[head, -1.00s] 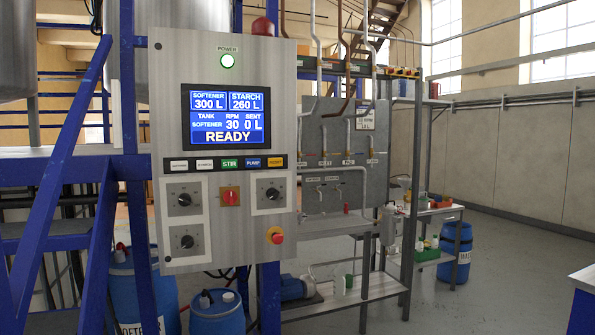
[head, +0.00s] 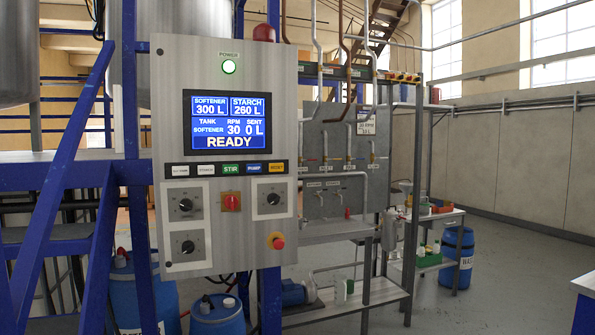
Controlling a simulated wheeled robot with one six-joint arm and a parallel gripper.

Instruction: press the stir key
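The control panel (head: 168,120) is a grey metal box on a blue frame at the left of the middle. The stir key (head: 230,169) is green with the word STIR, in the middle of a dark row of keys below the screen. The screen (head: 227,121) reads softener 300 L, starch 260 L, tank softener, RPM 30, sent 0 L and READY. The power lamp (head: 229,67) glows at the top of the panel. My gripper is not in view.
A blue key (head: 253,168) and an orange key (head: 277,168) sit right of the stir key, two pale keys left. Below are dark knobs (head: 185,204), a red switch (head: 231,202) and a red stop button (head: 277,242).

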